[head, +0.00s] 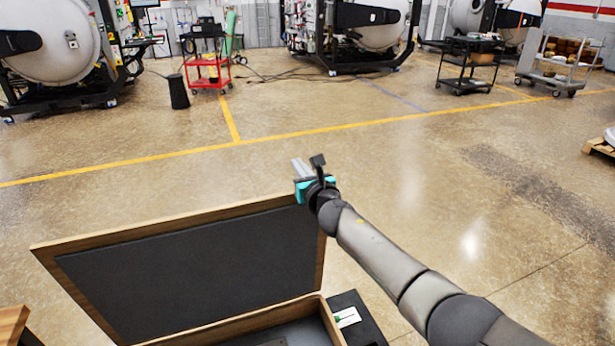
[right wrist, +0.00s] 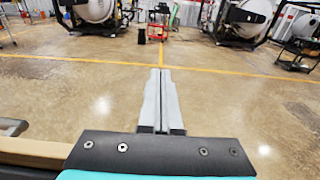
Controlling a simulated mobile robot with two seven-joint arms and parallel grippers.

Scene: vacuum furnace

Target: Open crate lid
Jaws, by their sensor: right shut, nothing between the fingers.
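The wooden crate (head: 262,324) is at the bottom of the head view, cut off by the frame edge. Its lid (head: 190,265), wood-framed with a dark grey inner face, stands raised and tilted up, its inside facing me. My right gripper (head: 299,168) is beyond the lid's upper right corner, with its fingers pointing away from me. In the right wrist view the fingers (right wrist: 161,100) are together with nothing between them. Whether the gripper or wrist touches the lid I cannot tell. My left gripper is out of view. Most of the crate's inside is cut off.
A dark surface with a small white card (head: 346,317) lies right of the crate. A wooden corner (head: 12,322) shows at bottom left. Open floor with yellow lines lies beyond. A red cart (head: 208,75), black bin (head: 178,91) and large furnaces (head: 370,30) stand far back.

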